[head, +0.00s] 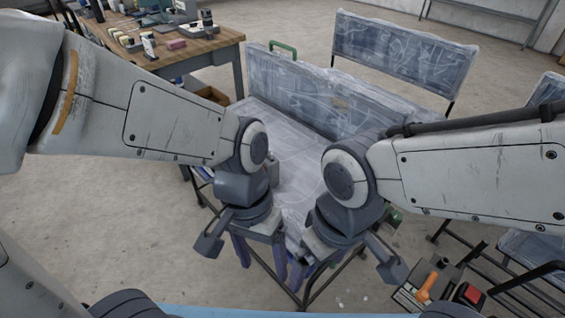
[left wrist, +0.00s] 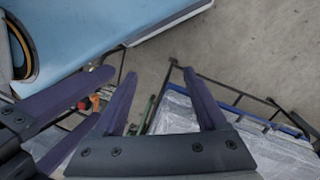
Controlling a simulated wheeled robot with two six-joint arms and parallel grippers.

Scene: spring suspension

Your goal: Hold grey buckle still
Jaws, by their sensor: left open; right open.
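I cannot make out a grey buckle in either view. My left gripper (head: 261,256) is open and points down near the front edge of the plastic-covered table (head: 292,190), with nothing seen between its fingers. Its two purple fingers also show apart and empty in the left wrist view (left wrist: 160,78). My right gripper (head: 312,272) is open and close beside it on the right, also pointing down. Its purple fingers reach in from the left in the left wrist view (left wrist: 100,95). My arms and wrists hide much of the table top.
A plastic-wrapped upright panel (head: 335,98) runs along the table's back. A wooden workbench (head: 195,45) with tools stands at the back left. A box with an orange handle and red button (head: 430,290) is at the lower right. Concrete floor is open at left.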

